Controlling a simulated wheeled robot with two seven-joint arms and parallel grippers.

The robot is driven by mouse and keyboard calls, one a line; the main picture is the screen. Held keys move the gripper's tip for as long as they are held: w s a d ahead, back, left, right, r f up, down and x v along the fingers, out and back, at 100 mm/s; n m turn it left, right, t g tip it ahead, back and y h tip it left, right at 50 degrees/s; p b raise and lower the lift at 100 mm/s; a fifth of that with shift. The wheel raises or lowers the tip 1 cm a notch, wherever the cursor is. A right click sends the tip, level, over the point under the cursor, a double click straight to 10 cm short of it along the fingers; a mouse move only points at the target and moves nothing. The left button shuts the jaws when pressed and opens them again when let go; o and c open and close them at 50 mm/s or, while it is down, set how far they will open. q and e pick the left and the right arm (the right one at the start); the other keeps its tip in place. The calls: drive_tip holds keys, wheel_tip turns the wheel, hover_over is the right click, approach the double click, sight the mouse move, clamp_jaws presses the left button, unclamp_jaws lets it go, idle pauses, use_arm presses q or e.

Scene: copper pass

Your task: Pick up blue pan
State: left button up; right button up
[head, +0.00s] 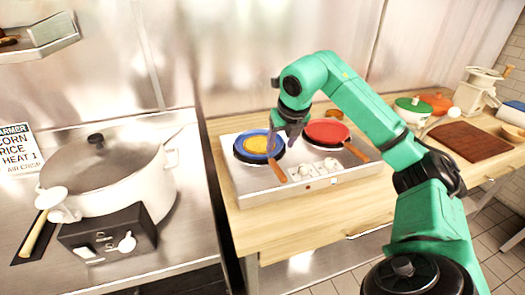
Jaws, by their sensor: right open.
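The blue pan (246,153) sits on the left burner of a two-burner cooker (256,195). Something yellow (258,144) lies in the pan. Its brown handle (277,170) points toward the front right. My right gripper (285,138) is directly above the pan's right side, pointing down, and is open. It hides part of the pan's right rim. I cannot tell whether its fingers touch the pan. My left gripper is not in view.
A red pan (325,131) sits on the right burner, close to my right arm. A large white pot (105,180) stands on the metal counter at left. A green-lidded pot (411,106) and a brown board (470,142) are at right. The wooden counter front (300,228) is clear.

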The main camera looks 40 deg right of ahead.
sight(273, 161)
drive_tip(key=p+x, duration=0.3)
drive_tip(key=x, duration=0.7)
drive_tip(key=shift+w+f+p, duration=0.25)
drive_tip(key=shift+p, duration=0.05)
drive_tip(key=shift+w+f, duration=0.1)
drive_tip(key=shift+f, duration=0.1)
clamp_jaws()
drive_tip(key=shift+r, duration=0.15)
idle(0.4)
